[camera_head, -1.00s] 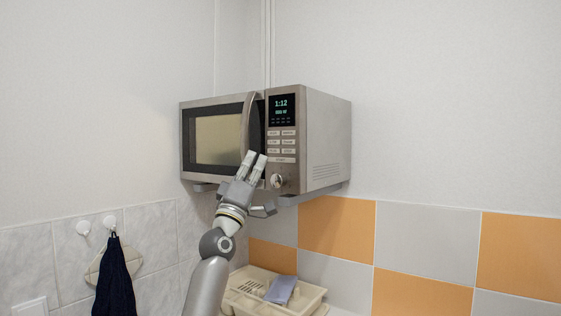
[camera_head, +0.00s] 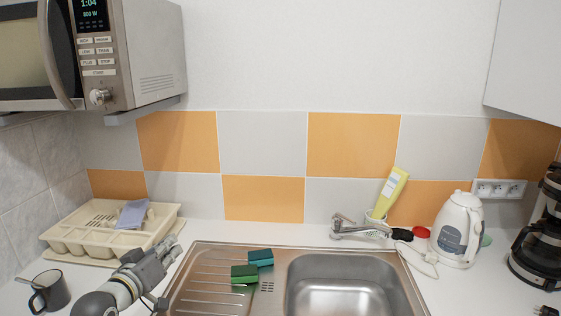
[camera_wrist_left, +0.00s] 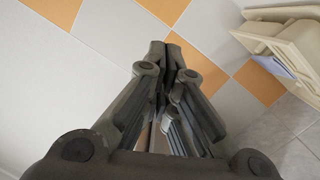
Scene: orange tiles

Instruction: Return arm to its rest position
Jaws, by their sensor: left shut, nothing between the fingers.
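My left gripper (camera_head: 172,247) is at the lower left of the head view, low over the counter between the dish rack and the sink. Its fingers are shut with nothing between them. In the left wrist view the closed fingers (camera_wrist_left: 166,56) point up toward the tiled wall. The silver microwave (camera_head: 150,50) hangs at the upper left, well above the gripper, with its door shut and its display lit. My right gripper is not in view.
The cream dish rack (camera_head: 72,248) with a grey-blue cloth is left of the gripper. A dark mug (camera_head: 50,292) stands at the front left. Green and blue sponges (camera_head: 243,273) lie by the steel sink (camera_head: 340,285). A white kettle (camera_head: 459,230) and black coffee maker (camera_head: 540,245) stand at right.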

